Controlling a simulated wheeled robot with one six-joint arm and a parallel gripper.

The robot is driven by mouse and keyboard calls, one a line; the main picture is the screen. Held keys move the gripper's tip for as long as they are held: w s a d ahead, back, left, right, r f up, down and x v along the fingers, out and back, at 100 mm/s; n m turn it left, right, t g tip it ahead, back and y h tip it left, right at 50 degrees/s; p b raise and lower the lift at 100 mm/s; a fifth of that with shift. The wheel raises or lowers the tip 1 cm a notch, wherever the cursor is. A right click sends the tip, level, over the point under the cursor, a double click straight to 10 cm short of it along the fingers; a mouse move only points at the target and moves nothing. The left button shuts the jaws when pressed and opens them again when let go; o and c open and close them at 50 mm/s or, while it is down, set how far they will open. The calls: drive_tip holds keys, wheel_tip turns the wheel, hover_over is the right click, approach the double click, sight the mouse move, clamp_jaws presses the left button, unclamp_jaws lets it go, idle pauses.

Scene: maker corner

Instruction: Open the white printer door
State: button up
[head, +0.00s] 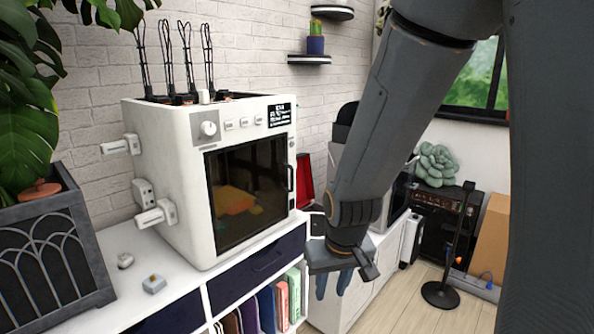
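The white printer (165,165) stands on a white cabinet. Its front door (245,190) has a dark window and looks shut, flush with the front. A short black vertical handle (290,178) sits at the door's right edge. An orange and yellow shape shows dimly behind the glass. My gripper (333,284) hangs below my wrist, to the right of the printer and lower than the handle, apart from the door. Its bluish fingers are partly hidden by the wrist, with a gap visible between them. Nothing shows between them.
The white cabinet top (90,310) holds small parts at the left. A potted plant (55,235) stands at far left. Drawers and books (283,300) are below the printer. A black floor stand (440,293) and an amplifier (447,225) are at right. Wooden floor is bare between.

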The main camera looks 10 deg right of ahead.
drive_tip(key=w+r+t+p, duration=0.35)
drive_tip(key=w+t, duration=0.35)
drive_tip(key=w, duration=1.3)
drive_tip(key=t+p, duration=0.3)
drive_tip(key=t, duration=0.5)
approach(292, 173)
drive_tip(key=w, duration=0.1)
drive_tip(key=shift+n+y, duration=0.3)
drive_tip(key=w+p, duration=0.1)
drive_tip(key=w, duration=0.6)
drive_tip(key=shift+w+p, duration=0.3)
drive_tip(key=shift+p, duration=0.05)
clamp_jaws()
